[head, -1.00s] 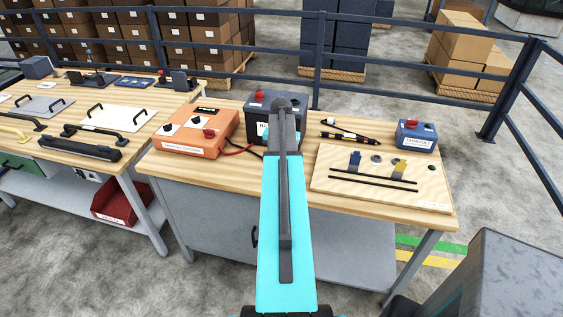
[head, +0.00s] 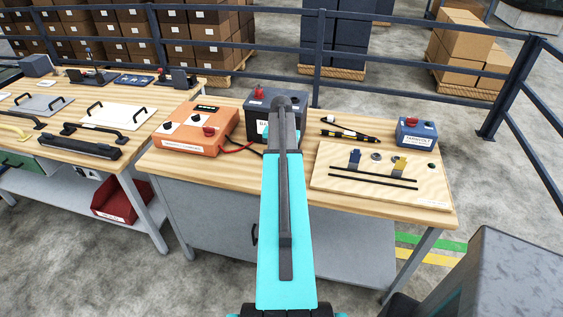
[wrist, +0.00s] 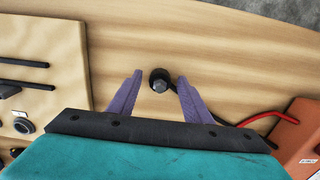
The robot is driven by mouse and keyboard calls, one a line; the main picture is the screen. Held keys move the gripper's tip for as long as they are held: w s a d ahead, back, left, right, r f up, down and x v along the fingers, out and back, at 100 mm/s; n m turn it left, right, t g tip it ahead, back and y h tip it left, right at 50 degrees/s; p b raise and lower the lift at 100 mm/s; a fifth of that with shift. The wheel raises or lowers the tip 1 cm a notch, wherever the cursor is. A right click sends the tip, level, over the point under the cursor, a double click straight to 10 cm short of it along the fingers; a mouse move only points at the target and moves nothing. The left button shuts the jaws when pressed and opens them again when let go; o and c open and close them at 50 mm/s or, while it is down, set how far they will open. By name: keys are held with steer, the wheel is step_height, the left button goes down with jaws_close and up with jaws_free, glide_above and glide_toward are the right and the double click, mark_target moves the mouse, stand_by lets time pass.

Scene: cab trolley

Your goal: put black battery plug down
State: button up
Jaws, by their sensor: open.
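The black battery plug (wrist: 159,79) is in the wrist view, a dark round piece with a grey top. It appears to rest on the bare wooden bench top. My gripper (wrist: 158,77) has its two purple fingers spread, one on each side of the plug, with a visible gap to both. A black cable (wrist: 220,121) runs from behind the right finger toward the orange charger (wrist: 303,145). In the head view my arm hides the fingers and plug. The dark battery (head: 259,107) stands behind my arm, and the orange charger (head: 186,142) is left of it.
A light wooden board (head: 331,182) with hooks and black rods lies right of my arm. A blue battery (head: 415,133) and a marked pen-like tool (head: 343,137) are behind it. A red cable (head: 238,149) leaves the charger. A railing (head: 420,96) runs behind the bench.

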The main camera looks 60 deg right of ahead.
steer(key=shift+r, duration=0.15)
step_height(320, 180, up, 12)
steer(key=b, duration=0.4)
stand_by(0.5)
stand_by(0.8)
